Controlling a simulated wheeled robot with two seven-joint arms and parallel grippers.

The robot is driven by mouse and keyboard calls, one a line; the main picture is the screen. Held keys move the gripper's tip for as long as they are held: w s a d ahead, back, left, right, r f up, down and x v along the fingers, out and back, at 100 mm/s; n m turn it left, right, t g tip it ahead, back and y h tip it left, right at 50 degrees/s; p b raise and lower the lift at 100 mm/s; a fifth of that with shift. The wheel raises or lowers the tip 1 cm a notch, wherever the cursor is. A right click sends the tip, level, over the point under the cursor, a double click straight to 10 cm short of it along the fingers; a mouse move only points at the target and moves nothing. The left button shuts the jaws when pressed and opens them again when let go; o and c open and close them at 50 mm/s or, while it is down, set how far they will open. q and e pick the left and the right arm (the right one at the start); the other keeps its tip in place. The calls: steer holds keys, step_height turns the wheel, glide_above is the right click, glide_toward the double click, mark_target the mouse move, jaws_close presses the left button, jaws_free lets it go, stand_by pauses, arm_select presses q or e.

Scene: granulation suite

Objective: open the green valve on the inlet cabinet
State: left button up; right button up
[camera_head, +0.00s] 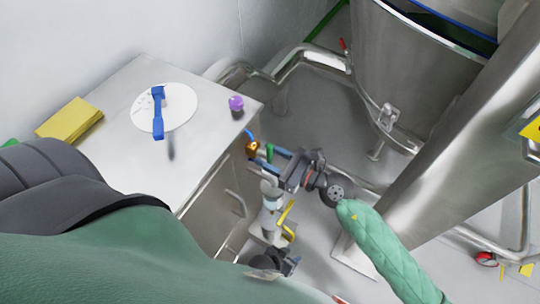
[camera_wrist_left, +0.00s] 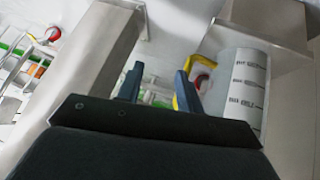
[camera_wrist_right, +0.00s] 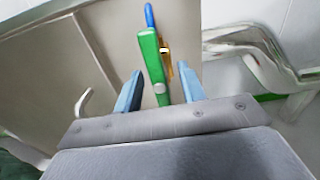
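The green valve (camera_head: 270,149) is on the side of the cabinet (camera_head: 215,172), near its corner. In the right wrist view its long green handle (camera_wrist_right: 152,62) has a blue end at the top and a brass part beside it. My right gripper (camera_head: 267,161) is open at the handle. In its wrist view (camera_wrist_right: 160,84) the handle's lower end lies between the two blue fingers, with a gap on each side. My left gripper (camera_head: 268,266) is low beside the cabinet. Its wrist view shows its fingers (camera_wrist_left: 158,85) apart with nothing held.
On the cabinet top are a blue handle (camera_head: 158,120) on a white disc, a purple knob (camera_head: 236,103) and a yellow block (camera_head: 70,120). Bent steel pipes (camera_head: 290,68) run behind. A large steel vessel (camera_head: 385,60) and a thick slanted column (camera_head: 440,140) stand at the right.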

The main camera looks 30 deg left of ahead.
steer(key=d+b, duration=0.1)
steer(key=d, duration=0.6)
steer(key=shift+s+d, duration=0.3)
steer(key=shift+d, duration=0.1)
stand_by(0.3)
